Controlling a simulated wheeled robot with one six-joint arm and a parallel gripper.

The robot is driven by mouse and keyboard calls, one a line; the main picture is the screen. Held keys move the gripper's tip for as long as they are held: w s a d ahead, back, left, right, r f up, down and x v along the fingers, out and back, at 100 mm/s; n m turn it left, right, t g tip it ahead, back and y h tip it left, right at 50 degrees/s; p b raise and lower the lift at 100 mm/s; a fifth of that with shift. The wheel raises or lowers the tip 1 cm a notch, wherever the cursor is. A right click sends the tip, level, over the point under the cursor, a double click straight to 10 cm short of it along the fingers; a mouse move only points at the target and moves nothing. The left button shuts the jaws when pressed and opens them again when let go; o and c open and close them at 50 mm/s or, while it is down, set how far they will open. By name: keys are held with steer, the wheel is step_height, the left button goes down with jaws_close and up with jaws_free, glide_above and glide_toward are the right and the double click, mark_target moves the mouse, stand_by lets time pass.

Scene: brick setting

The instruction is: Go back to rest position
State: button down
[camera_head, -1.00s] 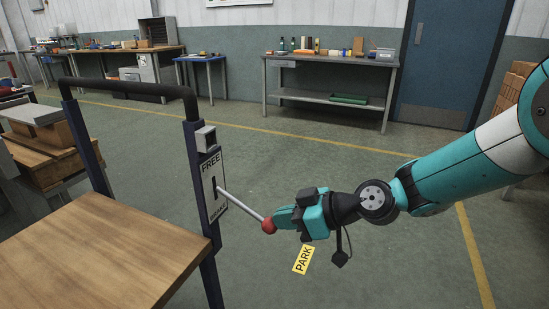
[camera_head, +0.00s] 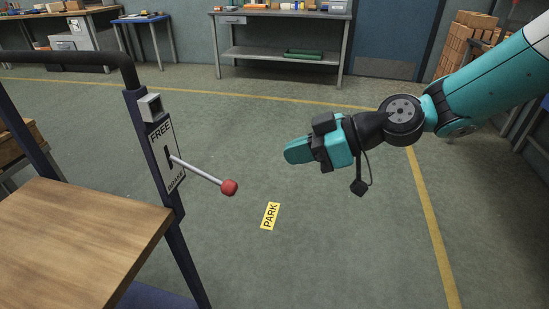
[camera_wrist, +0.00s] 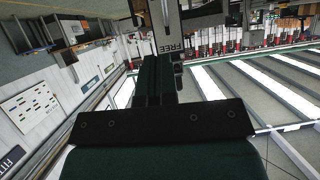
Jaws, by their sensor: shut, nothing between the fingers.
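My gripper (camera_head: 298,150) is shut and empty in the head view. It hangs in the air to the right of the lever (camera_head: 200,173) and a little above its red knob (camera_head: 230,187), with a clear gap between them. The lever slopes down and to the right from a slot in the plate (camera_head: 165,155) marked FREE at the top and BRAKE at the bottom. In the wrist view the shut fingers (camera_wrist: 155,80) point towards the plate (camera_wrist: 180,38), whose FREE label shows beyond them. The lever is not clear in the wrist view.
A cart with a wooden top (camera_head: 75,240) and a dark push handle (camera_head: 70,58) stands at the left. A yellow PARK label (camera_head: 270,215) lies on the floor. Workbenches (camera_head: 285,55) line the back wall. The floor around the gripper is open.

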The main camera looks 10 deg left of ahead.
steer(key=shift+d+r, duration=0.2)
steer(key=shift+d, duration=0.2)
steer(key=s+d+r+m+h+p, duration=0.1)
steer(key=s+d+r+m+h, duration=0.3)
steer(key=s+d, duration=0.55)
steer(key=s+d+r+m+h, duration=0.2)
steer(key=s+d+m+h, duration=0.4)
steer(key=s+d, duration=0.4)
step_height(320, 180, up, 16)
steer(key=y+p, duration=0.1)
steer(key=p, duration=1.6)
steer(key=shift+s+a+m, duration=0.4)
steer(key=shift+a, duration=0.05)
